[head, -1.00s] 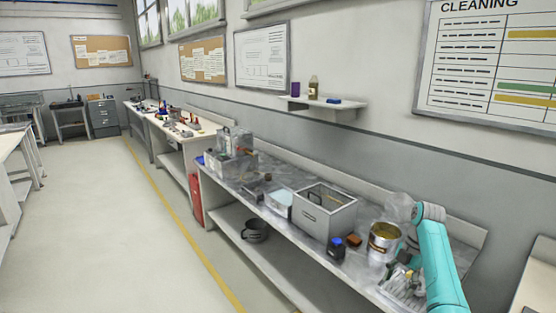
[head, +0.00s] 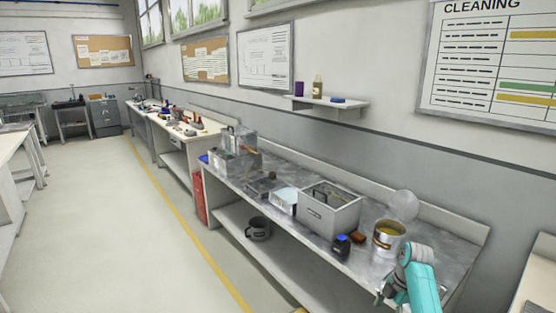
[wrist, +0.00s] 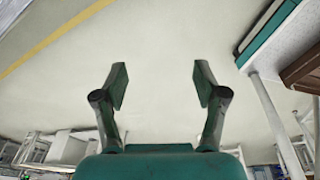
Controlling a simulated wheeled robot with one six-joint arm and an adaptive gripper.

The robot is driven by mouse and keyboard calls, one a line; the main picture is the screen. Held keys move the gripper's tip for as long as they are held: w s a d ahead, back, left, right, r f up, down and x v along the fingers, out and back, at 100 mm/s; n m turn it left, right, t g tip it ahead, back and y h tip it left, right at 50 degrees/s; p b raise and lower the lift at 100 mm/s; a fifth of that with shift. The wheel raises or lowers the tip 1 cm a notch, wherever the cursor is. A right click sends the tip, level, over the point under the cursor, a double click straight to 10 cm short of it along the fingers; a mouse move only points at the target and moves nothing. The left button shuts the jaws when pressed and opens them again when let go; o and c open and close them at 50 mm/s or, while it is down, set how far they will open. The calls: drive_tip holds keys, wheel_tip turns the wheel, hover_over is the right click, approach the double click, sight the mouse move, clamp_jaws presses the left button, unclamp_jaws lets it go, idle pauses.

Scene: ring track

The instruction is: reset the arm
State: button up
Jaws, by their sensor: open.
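My gripper (wrist: 160,85) shows in the wrist view with its two fingers spread wide and nothing between them. Pale floor and a yellow line lie beyond the fingers. In the head view my teal arm is at the lower right, over the near end of the metal workbench (head: 320,232). The gripper's fingers are small and partly hidden there.
On the bench near my arm are a tin with yellow contents (head: 388,236), a blue-capped dark bottle (head: 341,247), a brown block (head: 358,238) and a grey metal box (head: 328,215). A wall shelf (head: 330,104) hangs above. Open floor (head: 110,235) lies to the left.

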drive_tip(key=s+a+f+m+t+h, duration=0.1)
drive_tip(key=s+a+f+m+t, duration=0.15)
drive_tip(key=s+f, duration=0.45)
drive_tip(key=s+a+f+m+t, duration=0.1)
drive_tip(key=s+a+f+m, duration=0.25)
drive_tip(key=f, duration=0.85)
drive_tip(key=s+a+f+m+t+h, duration=0.1)
drive_tip(key=s+a+f+m+t, duration=0.15)
drive_tip(key=s, duration=0.75)
drive_tip(key=s+a+f+m+t, duration=0.1)
drive_tip(key=s+a+f+m, duration=0.15)
drive_tip(key=s, duration=0.75)
drive_tip(key=s+a+r+m+t, duration=0.1)
drive_tip(key=s+r+m+t, duration=0.15)
drive_tip(key=s+r, duration=0.4)
drive_tip(key=s+a+r+m+t, duration=0.1)
drive_tip(key=s+a+r+m, duration=0.2)
drive_tip(key=s, duration=0.7)
drive_tip(key=s+r+m+t, duration=0.2)
drive_tip(key=s+r, duration=0.4)
drive_tip(key=r, duration=0.5)
drive_tip(key=s+r+m+t, duration=0.2)
drive_tip(key=s+r, duration=0.4)
drive_tip(key=r, duration=0.6)
drive_tip(key=shift+r, duration=0.25)
